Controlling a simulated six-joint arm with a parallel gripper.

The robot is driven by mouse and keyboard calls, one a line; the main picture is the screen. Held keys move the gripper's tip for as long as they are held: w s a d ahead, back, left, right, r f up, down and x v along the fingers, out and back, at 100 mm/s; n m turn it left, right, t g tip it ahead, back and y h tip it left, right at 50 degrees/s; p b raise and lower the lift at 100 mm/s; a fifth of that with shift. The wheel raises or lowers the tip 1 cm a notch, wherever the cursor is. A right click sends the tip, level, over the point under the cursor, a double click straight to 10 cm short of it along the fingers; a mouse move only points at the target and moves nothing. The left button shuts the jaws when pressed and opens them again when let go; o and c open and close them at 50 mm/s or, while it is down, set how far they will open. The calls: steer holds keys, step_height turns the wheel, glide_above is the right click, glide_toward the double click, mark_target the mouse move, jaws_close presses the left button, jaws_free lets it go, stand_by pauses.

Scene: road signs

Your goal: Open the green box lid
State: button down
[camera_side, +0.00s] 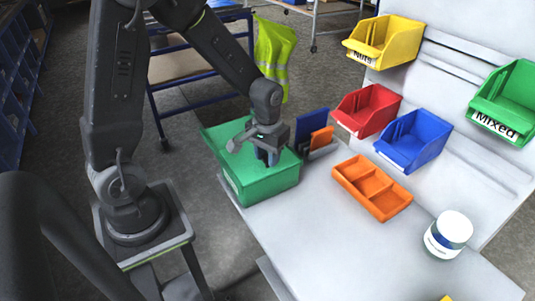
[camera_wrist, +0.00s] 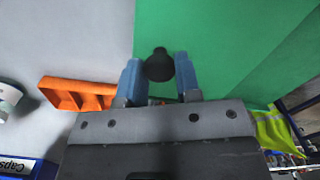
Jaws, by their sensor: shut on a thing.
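The green box (camera_side: 272,187) stands at the left end of the white table in the side view. Its green lid (camera_side: 226,137) shows as a flat panel, which also fills much of the wrist view (camera_wrist: 215,35). My gripper (camera_side: 266,160) points down over the box. In the wrist view its blue fingers are shut on a black knob (camera_wrist: 157,62) on the lid. The gripper hides the knob in the side view. I cannot tell whether the lid is seated or slightly raised.
Blue and orange upright pieces (camera_side: 319,138) stand close to the box's right. An orange divided tray (camera_side: 372,187), red bin (camera_side: 366,110), blue bin (camera_side: 413,140) and white jar (camera_side: 447,234) lie farther right. Yellow and green bins hang above. The front table is mostly clear.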

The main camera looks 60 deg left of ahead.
steer(key=a, duration=1.2)
steer(key=c, duration=0.8)
jaws_free()
step_height(320, 180, up, 14)
